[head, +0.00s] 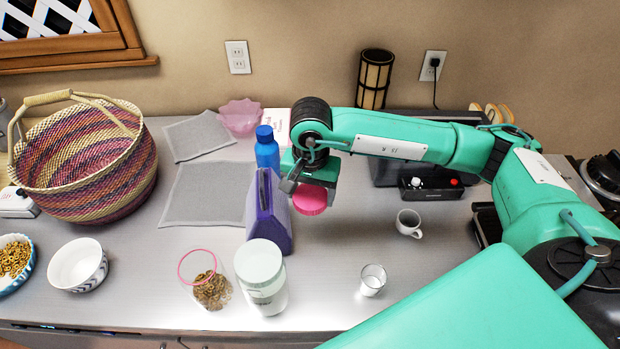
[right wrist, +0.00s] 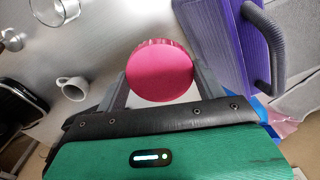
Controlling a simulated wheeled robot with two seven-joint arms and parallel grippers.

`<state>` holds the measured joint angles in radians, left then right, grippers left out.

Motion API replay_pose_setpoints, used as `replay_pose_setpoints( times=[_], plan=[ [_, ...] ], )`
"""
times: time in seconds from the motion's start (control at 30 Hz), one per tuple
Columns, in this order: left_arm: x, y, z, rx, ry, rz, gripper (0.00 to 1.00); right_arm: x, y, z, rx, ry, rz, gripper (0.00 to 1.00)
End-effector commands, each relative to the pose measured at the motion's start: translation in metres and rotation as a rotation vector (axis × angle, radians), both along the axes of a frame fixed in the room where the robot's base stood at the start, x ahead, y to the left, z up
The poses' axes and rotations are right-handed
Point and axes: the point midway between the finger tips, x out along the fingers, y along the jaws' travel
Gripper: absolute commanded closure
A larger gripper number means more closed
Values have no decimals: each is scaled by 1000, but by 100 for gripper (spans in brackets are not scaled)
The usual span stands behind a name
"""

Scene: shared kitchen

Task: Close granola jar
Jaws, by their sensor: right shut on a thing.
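My right gripper (head: 303,187) is shut on a round pink lid (head: 310,199) and holds it above the counter, just right of the purple box. In the right wrist view the pink lid (right wrist: 160,70) sits between the two fingers (right wrist: 160,86). The granola jar (head: 211,289) is a clear jar with a pink rim and brown rings inside. It stands open near the front edge of the counter, left of and below the right gripper in the head view. My left gripper is not in view.
A white-lidded jar (head: 261,277) stands right beside the granola jar. The purple box (head: 267,212) and a blue bottle (head: 267,150) stand behind. A white mug (head: 409,223) and a glass (head: 372,280) are to the right. A white bowl (head: 78,264) and a basket (head: 84,165) are left.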

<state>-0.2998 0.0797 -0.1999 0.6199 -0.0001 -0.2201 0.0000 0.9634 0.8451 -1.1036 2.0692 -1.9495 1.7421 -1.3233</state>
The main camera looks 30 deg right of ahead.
Motion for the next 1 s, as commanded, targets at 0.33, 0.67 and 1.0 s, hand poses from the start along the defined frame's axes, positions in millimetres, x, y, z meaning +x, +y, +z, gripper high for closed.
replay_pose_setpoints(
  times=[0.33,0.67,1.0],
  plan=[
    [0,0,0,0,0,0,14,-27,8,-12,0,22,568,51],
    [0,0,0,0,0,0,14,-35,10,-16,3,29,727,51],
    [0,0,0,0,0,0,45,-34,10,-16,3,28,724,51]
  ],
)
